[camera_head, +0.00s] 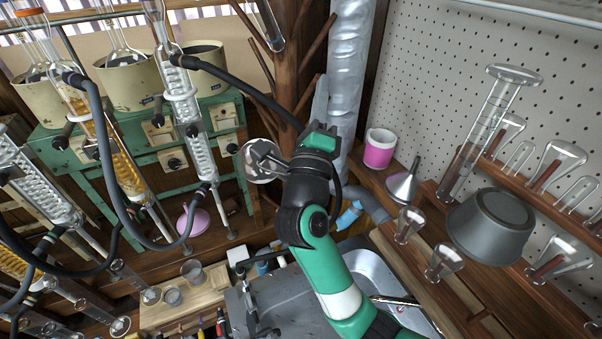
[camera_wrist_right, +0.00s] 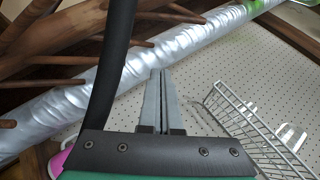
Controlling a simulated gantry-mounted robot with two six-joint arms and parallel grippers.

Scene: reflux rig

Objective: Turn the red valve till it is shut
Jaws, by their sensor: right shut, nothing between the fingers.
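I cannot make out a red valve in either view. My right gripper (camera_head: 321,80) is raised in front of the silver duct (camera_head: 350,75), its grey fingers pointing up and away from the head camera. In the right wrist view the same gripper (camera_wrist_right: 160,72) has its two fingers together with nothing between them, and the silver duct (camera_wrist_right: 185,45) runs behind them. I cannot tell how far the fingertips are from the duct. My left gripper is not in view.
Glass condensers (camera_head: 180,95) with black hoses stand at the left by a green heater bench (camera_head: 225,120). A wooden branched stand (camera_head: 290,60) is beside the duct. A pink-and-white jar (camera_head: 380,149), a grey pot (camera_head: 492,226) and glassware are at the right. A wire basket (camera_wrist_right: 255,130) hangs on the pegboard.

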